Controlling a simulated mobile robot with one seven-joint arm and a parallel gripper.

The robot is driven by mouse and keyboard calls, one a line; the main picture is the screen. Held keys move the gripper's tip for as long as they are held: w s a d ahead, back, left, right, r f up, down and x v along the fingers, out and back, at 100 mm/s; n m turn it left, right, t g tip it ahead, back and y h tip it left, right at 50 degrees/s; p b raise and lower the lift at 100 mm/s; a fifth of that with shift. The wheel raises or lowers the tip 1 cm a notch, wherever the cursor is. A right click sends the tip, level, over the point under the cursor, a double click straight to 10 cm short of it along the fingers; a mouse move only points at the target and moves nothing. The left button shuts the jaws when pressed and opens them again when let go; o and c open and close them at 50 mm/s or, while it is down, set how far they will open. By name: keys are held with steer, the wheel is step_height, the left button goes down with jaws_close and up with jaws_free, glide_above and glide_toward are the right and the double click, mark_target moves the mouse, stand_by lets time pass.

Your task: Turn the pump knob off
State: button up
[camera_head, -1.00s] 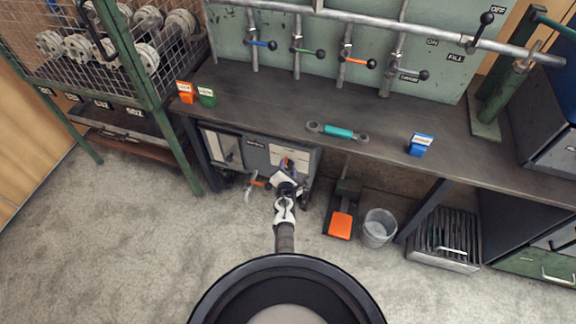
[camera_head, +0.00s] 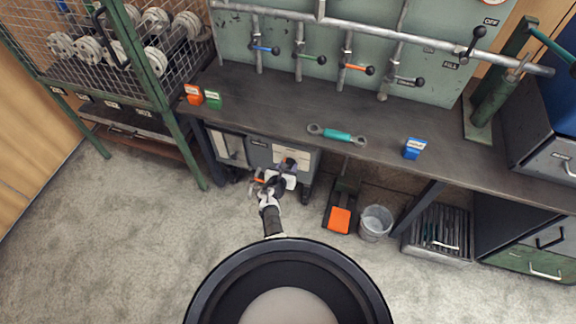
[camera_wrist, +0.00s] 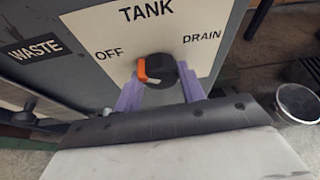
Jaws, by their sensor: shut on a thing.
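A round black knob (camera_wrist: 165,70) with an orange pointer sits on a white panel plate (camera_wrist: 150,28) marked TANK, OFF and DRAIN. The orange pointer is at the knob's left side, towards the OFF word. My gripper (camera_wrist: 160,92) has its two purple fingers on either side of the knob, shut on it. The knob's lower part is hidden by the gripper. In the head view my gripper (camera_head: 287,168) is at the front of the grey cabinet (camera_head: 257,152) under the bench, and covers most of the knob.
A WASTE label (camera_wrist: 35,50) is left of the plate. A bucket (camera_head: 375,222) and an orange pedal (camera_head: 339,219) stand on the floor to the right. The bench (camera_head: 370,130) overhangs the cabinet. A wire-cage rack (camera_head: 120,75) stands left. The floor in front is clear.

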stand_by(0.6)
steer(key=o, duration=1)
steer(key=p+v, duration=0.4)
steer(key=v, duration=0.9)
steer(key=shift+s+a+r, duration=0.2)
steer(key=shift+s+a, duration=0.1)
